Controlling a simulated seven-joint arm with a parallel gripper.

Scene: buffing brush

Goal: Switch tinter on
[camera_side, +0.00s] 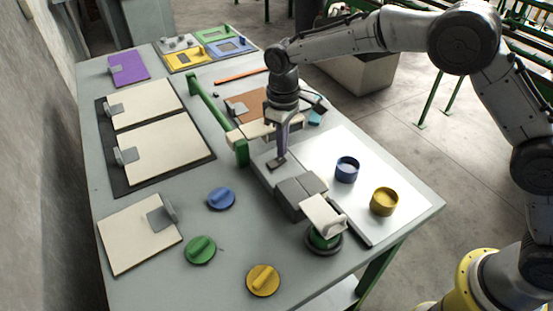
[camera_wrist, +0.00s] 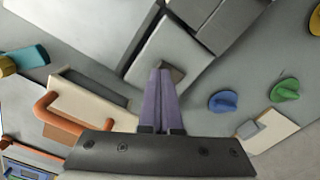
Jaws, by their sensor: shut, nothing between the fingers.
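A long grey machine (camera_side: 262,172), which I take to be the tinter, lies across the middle of the table, with darker grey blocks and a cream part at its near end. A small dark switch-like piece (camera_side: 277,163) is on its top. My gripper (camera_side: 282,153) points down with its slim purple fingers shut and empty, the tips right at this piece. In the wrist view my fingertips (camera_wrist: 163,72) overlap the small dark piece (camera_wrist: 177,72) and partly hide it. I cannot tell whether they touch it or which way it is set.
Blue (camera_side: 347,169) and yellow (camera_side: 384,201) cups stand on a white board at right. Blue (camera_side: 221,198), green (camera_side: 200,250) and yellow (camera_side: 263,280) knobbed lids lie in front. Cream panels (camera_side: 165,150) lie at left. A green bar (camera_side: 208,107) stands behind the machine.

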